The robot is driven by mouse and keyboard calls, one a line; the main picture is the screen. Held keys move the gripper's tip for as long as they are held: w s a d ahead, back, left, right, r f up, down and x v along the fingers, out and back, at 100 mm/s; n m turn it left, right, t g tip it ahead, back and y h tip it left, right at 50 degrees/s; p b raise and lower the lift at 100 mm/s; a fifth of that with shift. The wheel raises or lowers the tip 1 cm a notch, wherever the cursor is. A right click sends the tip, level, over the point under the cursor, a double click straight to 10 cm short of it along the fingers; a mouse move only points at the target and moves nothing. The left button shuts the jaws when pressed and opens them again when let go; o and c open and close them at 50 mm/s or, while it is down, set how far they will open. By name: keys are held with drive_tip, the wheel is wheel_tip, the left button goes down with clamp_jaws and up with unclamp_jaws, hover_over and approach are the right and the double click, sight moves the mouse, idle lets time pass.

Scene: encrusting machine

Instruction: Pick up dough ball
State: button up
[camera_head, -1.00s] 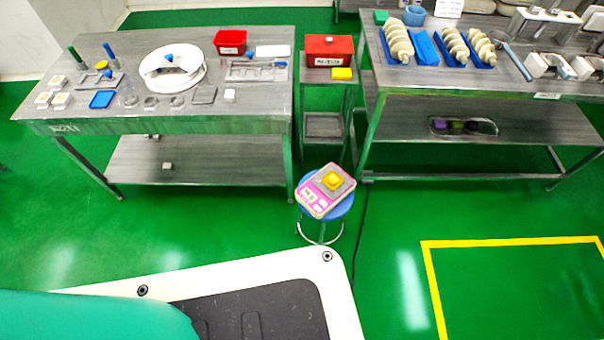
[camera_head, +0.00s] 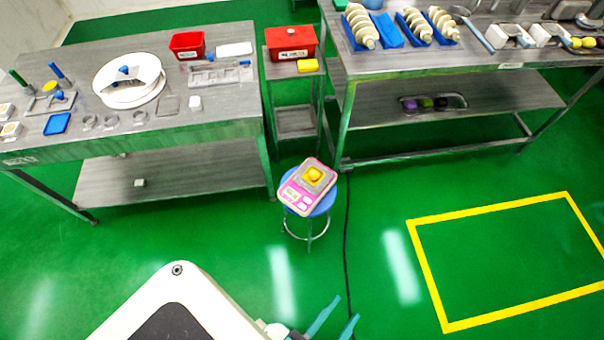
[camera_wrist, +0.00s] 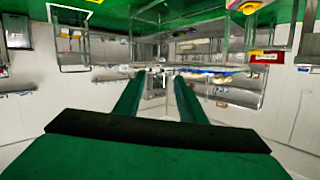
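A rounded yellow lump (camera_head: 314,174), which looks like the dough ball, sits on the plate of a pink scale (camera_head: 293,197). The scale rests on a small blue round stool (camera_head: 326,204) on the floor. Several small yellow balls (camera_head: 582,42) also show at the far right on the right table. My gripper (camera_head: 346,308) is at the bottom edge of the head view, below the stool and well apart from it. Its two green fingers stand apart with nothing between them, as the wrist view (camera_wrist: 159,80) also shows.
The left table (camera_head: 215,115) holds a white round device (camera_head: 130,92) and a red bin (camera_head: 187,45). A narrow stand (camera_head: 296,122) with a red box (camera_head: 290,42) is behind the stool. The right table (camera_head: 390,65) holds blue trays.

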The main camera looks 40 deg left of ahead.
drive_tip(key=w+a+f+m+g+y, duration=0.1)
drive_tip(key=w+f+m, duration=0.3)
drive_tip(key=f, duration=0.3)
drive_tip(key=w+a+f+m+g+y, duration=0.1)
drive_tip(key=w+a+f+m, duration=0.1)
drive_tip(key=w+f+m, duration=0.3)
drive_tip(key=m+g+y, duration=0.4)
drive_tip(key=m+y, duration=0.5)
drive_tip(key=m, duration=0.7)
approach(315, 177)
drive_tip(key=x, duration=0.3)
drive_tip(key=shift+s+a, duration=0.1)
drive_tip(key=shift+x, duration=3)
